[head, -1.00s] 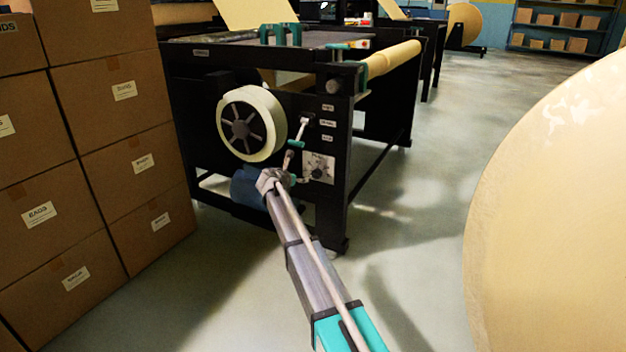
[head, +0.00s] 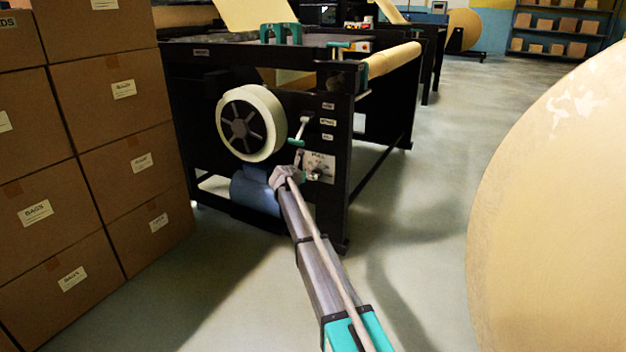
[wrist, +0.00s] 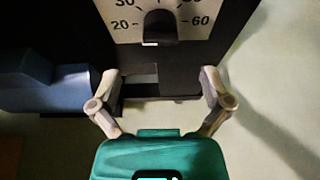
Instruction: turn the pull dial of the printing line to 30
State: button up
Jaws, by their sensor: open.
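The pull dial (wrist: 160,27) shows at the top of the wrist view as a dark knob on a pale scale plate (wrist: 120,30). The marks 20 and 30 are on its left and 60 on its right; its pointer direction cannot be made out.
A blue cylinder (head: 252,190) sits low at left. Stacked cartons (head: 110,150) stand left; a large kraft roll (head: 560,220) stands right.

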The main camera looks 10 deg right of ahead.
aim_at(315, 174)
jog(key=shift+b+x, duration=0.95)
jog(key=shift+x, duration=2.15)
jog(key=shift+c, duration=0.3)
jog(key=shift+r, duration=0.1)
jog(key=c, duration=1.1)
